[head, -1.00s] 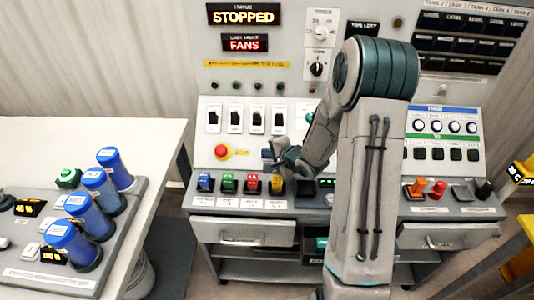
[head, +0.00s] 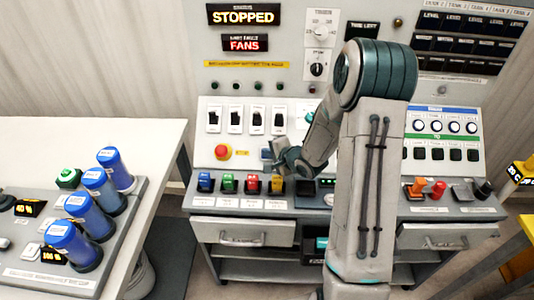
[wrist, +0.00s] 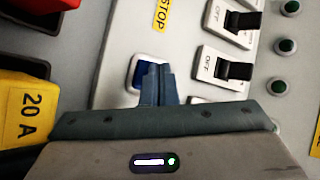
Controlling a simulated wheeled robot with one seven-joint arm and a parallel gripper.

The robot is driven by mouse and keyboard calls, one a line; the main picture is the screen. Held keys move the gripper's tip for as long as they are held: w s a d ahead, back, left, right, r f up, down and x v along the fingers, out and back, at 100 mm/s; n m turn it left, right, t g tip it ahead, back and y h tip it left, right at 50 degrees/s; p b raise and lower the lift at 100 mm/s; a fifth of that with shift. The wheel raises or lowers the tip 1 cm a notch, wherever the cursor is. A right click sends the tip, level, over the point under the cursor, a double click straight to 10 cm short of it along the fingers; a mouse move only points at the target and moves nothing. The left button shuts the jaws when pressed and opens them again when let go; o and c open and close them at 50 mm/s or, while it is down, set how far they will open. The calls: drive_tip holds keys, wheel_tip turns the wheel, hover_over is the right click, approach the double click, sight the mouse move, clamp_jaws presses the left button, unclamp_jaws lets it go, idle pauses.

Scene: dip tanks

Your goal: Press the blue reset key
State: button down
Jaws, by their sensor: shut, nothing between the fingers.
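The blue reset key (wrist: 138,74) shows in the wrist view as a dark blue face in a pale frame on the upright panel, close to the yellow STOP label (wrist: 162,14). My gripper's fingertips (wrist: 161,72) are together and cover part of the key. I cannot tell whether they touch it. In the head view my gripper (head: 268,155) is at the panel, right of the red stop button (head: 222,152). There the gripper hides the key.
Off switches (head: 255,121) are on the panel above the gripper. Blue, green, red and yellow rockers (head: 277,183) line the ledge below. A STOPPED display (head: 243,14) is lit above. A side table (head: 120,130) with blue cylinders stands at left.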

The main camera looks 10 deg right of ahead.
drive_tip(key=shift+w+d+f, duration=0.1)
drive_tip(key=shift+w+f, duration=0.1)
drive_tip(key=shift+f, duration=0.4)
idle(0.9)
drive_tip(key=shift+s+r+p, duration=0.45)
drive_tip(key=shift+r+p, duration=0.05)
drive_tip(key=shift+r, duration=0.2)
drive_tip(key=shift+s+a+r+p, duration=0.2)
drive_tip(key=shift+r+p, duration=0.2)
drive_tip(key=shift+r, duration=0.1)
drive_tip(key=s+r+p, duration=0.2)
drive_tip(key=r, duration=0.1)
drive_tip(key=shift+s+a+p, duration=0.3)
drive_tip(key=shift+a, duration=0.05)
idle(0.4)
